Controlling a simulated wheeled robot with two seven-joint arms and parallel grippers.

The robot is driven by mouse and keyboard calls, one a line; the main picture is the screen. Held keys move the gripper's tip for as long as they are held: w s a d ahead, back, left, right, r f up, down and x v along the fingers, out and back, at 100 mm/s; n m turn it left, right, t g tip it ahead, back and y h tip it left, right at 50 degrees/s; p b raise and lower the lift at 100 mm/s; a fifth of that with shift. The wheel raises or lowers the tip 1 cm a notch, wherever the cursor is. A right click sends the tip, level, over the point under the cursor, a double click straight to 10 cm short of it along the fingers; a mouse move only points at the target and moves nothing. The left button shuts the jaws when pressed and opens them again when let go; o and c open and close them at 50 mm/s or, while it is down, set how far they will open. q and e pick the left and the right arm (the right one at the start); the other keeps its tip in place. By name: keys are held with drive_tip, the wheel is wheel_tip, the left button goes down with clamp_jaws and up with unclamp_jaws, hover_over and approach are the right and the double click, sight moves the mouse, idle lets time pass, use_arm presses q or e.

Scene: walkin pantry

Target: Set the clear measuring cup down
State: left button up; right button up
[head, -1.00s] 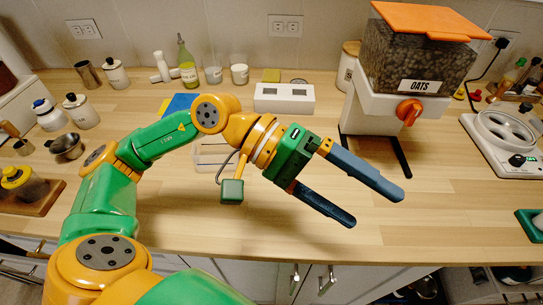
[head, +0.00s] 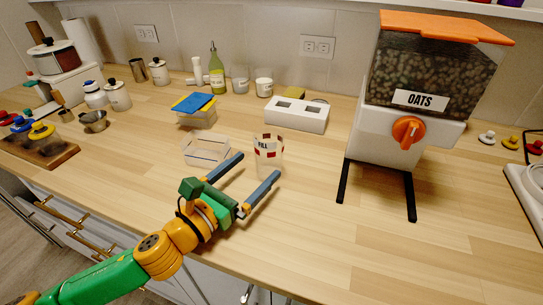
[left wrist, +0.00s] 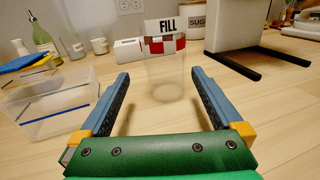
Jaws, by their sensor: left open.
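The clear measuring cup (head: 268,156) stands upright on the wooden counter, with a red and white band and a FILL label. In the left wrist view the cup (left wrist: 165,75) is just beyond and between the fingertips. My left gripper (head: 260,168) is open, its two blue fingers pointing at the cup from the near side. In the left wrist view the open fingers (left wrist: 160,78) show clear space around the cup; I cannot tell if either touches it. My right gripper is not in view.
A clear open container (head: 206,148) sits left of the cup. The oats dispenser (head: 410,110) stands to the right, its black legs reaching forward. A white two-slot block (head: 297,115) is behind. The counter (head: 310,215) is bare in front and to the right.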

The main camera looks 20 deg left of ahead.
sight(271, 155)
use_arm(q)
drive_tip(key=shift+w+d+r, duration=0.15)
drive_tip(key=shift+w, duration=0.4)
drive_tip(key=shift+w+d+r+p, duration=0.1)
drive_tip(key=shift+w+r+p, duration=0.1)
drive_tip(key=shift+p, duration=0.2)
drive_tip(key=x, duration=0.2)
drive_tip(key=p+x, duration=0.1)
drive_tip(key=shift+w+d, duration=0.25)
drive_tip(key=shift+d, duration=0.2)
drive_tip(key=shift+w+d, duration=0.1)
drive_tip(key=shift+w, duration=0.15)
drive_tip(key=shift+s, duration=0.15)
drive_tip(key=c, duration=1.5)
